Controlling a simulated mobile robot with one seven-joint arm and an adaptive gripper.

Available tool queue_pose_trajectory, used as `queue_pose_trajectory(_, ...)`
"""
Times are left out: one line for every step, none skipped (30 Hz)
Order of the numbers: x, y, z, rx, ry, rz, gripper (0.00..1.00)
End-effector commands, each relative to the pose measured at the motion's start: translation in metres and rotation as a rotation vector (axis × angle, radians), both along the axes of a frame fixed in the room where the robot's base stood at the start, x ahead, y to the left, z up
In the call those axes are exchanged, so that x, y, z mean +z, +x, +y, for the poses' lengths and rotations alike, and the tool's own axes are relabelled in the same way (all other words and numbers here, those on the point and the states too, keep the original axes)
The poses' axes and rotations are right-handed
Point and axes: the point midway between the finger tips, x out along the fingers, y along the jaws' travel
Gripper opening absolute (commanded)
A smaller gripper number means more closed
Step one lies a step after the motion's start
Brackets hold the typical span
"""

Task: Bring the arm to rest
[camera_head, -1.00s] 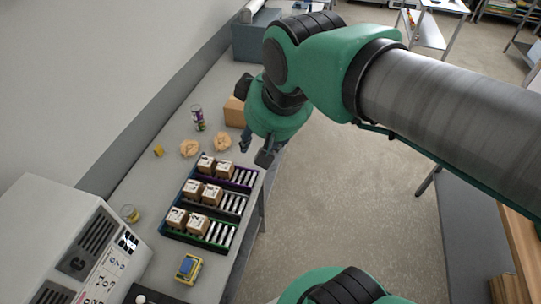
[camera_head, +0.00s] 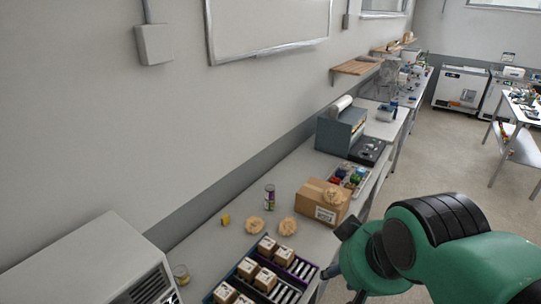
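My green and black arm enters the head view from the lower right. My gripper (camera_head: 338,252) hangs at the bench's front edge, to the right of the box rack and below the large carton in the picture. Its two dark fingers look spread apart, with nothing visible between them. The fingertips are partly hidden by the wrist.
The bench holds a rack (camera_head: 306,265) with several small cartons, crumpled paper balls (camera_head: 289,227), a can (camera_head: 269,197), a yellow item (camera_head: 225,219) and a large carton (camera_head: 312,206). A white machine (camera_head: 85,265) stands lower left. Open floor (camera_head: 440,150) lies right.

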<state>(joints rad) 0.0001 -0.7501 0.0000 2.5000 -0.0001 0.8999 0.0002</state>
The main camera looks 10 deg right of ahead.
Motion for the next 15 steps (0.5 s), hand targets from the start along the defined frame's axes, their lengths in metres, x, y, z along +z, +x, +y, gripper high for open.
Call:
queue_pose_trajectory(-0.011,0.0,0.0,0.0,0.0,0.0,0.39)
queue_pose_trajectory(-0.015,0.0,0.0,0.0,0.0,0.0,0.39)
queue_pose_trajectory(-0.021,0.0,0.0,0.0,0.0,0.0,0.39)
queue_pose_trajectory(-0.026,0.0,0.0,0.0,0.0,0.0,0.39)
queue_pose_trajectory(-0.031,0.0,0.0,0.0,0.0,0.0,0.39)
queue_pose_trajectory(-0.037,0.0,0.0,0.0,0.0,0.0,0.39)
queue_pose_trajectory(-0.042,0.0,0.0,0.0,0.0,0.001,0.39)
queue_pose_trajectory(-0.047,0.0,0.0,0.0,0.0,0.001,0.39)
queue_pose_trajectory(-0.054,0.0,0.0,0.0,0.0,0.001,0.39)
queue_pose_trajectory(-0.058,0.0,0.0,0.0,0.0,0.001,0.39)
queue_pose_trajectory(-0.063,0.0,0.0,0.0,0.0,0.001,0.39)
queue_pose_trajectory(-0.068,0.0,0.0,0.0,0.0,0.0,0.39)
queue_pose_trajectory(-0.071,0.0,0.0,0.0,0.0,0.0,0.39)
queue_pose_trajectory(-0.075,0.0,0.0,0.0,0.0,0.0,0.39)
queue_pose_trajectory(-0.078,0.0,0.0,0.0,0.0,0.0,0.39)
